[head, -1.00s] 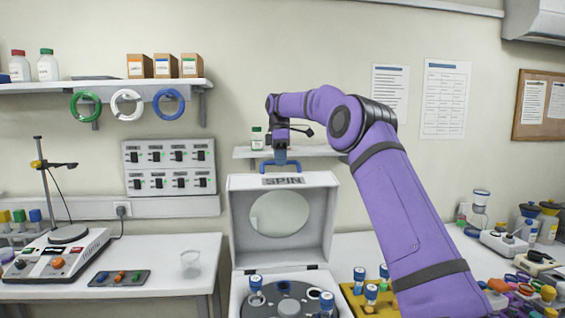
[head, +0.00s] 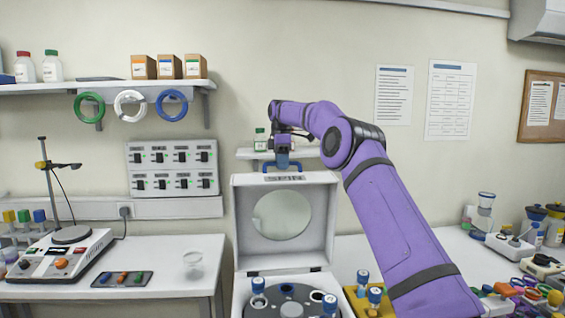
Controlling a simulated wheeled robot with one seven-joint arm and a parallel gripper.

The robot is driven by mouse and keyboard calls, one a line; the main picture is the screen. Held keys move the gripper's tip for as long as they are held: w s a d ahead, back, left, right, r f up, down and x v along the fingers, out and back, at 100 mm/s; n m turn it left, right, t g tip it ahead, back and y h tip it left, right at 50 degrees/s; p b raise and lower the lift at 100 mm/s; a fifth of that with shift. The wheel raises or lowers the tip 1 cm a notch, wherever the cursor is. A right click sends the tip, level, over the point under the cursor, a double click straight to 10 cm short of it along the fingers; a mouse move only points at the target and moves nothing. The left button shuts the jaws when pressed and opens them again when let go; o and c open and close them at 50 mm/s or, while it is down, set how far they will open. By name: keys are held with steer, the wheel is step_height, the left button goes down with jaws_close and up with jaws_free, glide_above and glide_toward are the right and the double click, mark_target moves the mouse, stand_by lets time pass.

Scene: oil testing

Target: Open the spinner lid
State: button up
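The spinner is a white box at bottom centre, with its lid (head: 318,222) raised upright at the back. The lid has a round pale window (head: 282,215) and a blue handle (head: 297,167) on its top edge. Below the lid, the grey rotor (head: 287,293) shows with blue-capped vials in it. My gripper (head: 283,162) is at the lid's top edge, pointing down at the blue handle. It is small in view, and whether its fingers close on the handle cannot be made out.
A yellow rack (head: 360,298) with blue-capped vials stands right of the spinner, beside my arm. A glass beaker (head: 193,265) and a hot-plate stirrer (head: 62,252) are on the left table. A small shelf (head: 312,152) is on the wall behind the lid.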

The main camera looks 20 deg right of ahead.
steer(key=shift+o, duration=0.2)
steer(key=shift+r, duration=0.3)
steer(key=s+a+r, duration=0.1)
steer(key=s+r, duration=0.1)
steer(key=s, duration=0.6)
steer(key=s+a+r, duration=0.1)
steer(key=s+r, duration=0.2)
steer(key=s, duration=0.5)
steer(key=shift+a, duration=0.3)
stand_by(0.4)
stand_by(0.5)
